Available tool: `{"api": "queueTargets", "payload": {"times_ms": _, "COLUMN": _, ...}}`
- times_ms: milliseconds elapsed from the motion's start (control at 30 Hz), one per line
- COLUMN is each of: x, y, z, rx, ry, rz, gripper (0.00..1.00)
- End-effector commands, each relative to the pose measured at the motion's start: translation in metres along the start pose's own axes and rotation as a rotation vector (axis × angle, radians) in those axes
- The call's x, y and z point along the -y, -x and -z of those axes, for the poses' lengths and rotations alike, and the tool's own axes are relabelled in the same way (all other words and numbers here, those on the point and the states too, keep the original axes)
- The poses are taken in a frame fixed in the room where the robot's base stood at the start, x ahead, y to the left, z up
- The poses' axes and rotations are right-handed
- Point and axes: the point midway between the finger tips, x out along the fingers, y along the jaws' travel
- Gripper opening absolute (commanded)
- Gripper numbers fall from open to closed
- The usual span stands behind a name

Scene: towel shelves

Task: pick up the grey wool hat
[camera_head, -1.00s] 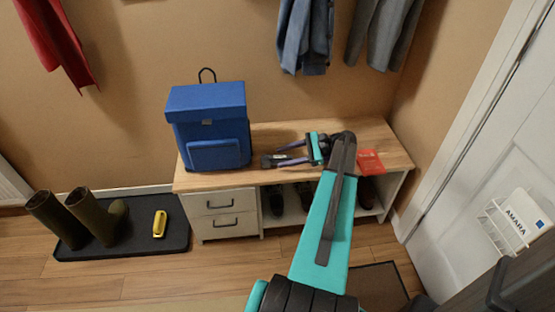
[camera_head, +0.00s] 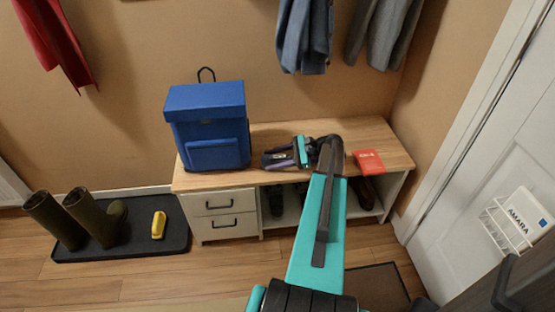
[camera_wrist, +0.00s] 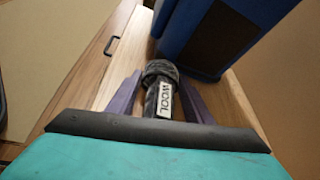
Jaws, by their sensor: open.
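The grey wool hat (camera_wrist: 158,71) is a dark, rolled bundle with a white label reading WOOL. It lies on the wooden bench top (camera_head: 368,136), to the right of the blue backpack (camera_head: 208,127). My gripper (camera_wrist: 161,78) is open, with one purple finger on each side of the hat in the wrist view. I cannot tell whether either finger touches it. In the head view my gripper (camera_head: 276,156) is low over the bench and partly hides the hat. The hat's near end is hidden by my gripper's body in the wrist view.
The backpack stands close beyond the fingers. A red booklet (camera_head: 369,161) lies on the bench to the right of my arm. Drawers (camera_head: 223,212) and shoe cubbies are below. Boots (camera_head: 86,216) and a yellow item (camera_head: 159,225) stand on a dark mat at left.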

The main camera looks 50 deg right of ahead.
Motion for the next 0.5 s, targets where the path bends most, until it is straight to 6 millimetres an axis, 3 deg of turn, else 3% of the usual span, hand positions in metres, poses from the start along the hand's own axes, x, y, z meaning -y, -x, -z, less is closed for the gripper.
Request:
{"api": "queueTargets", "payload": {"times_ms": 300, "x": -0.0002, "y": -0.0003, "z": -0.0001, "rx": 0.0, "ry": 0.0, "rz": -0.001, "gripper": 0.45}}
{"api": "queueTargets", "payload": {"times_ms": 467, "x": -0.0002, "y": -0.0004, "z": -0.0001, "rx": 0.0, "ry": 0.0, "rz": -0.002, "gripper": 0.18}}
{"api": "queueTargets", "payload": {"times_ms": 500, "x": -0.0001, "y": -0.0004, "z": -0.0004, "rx": 0.0, "ry": 0.001, "rz": -0.001, "gripper": 0.16}}
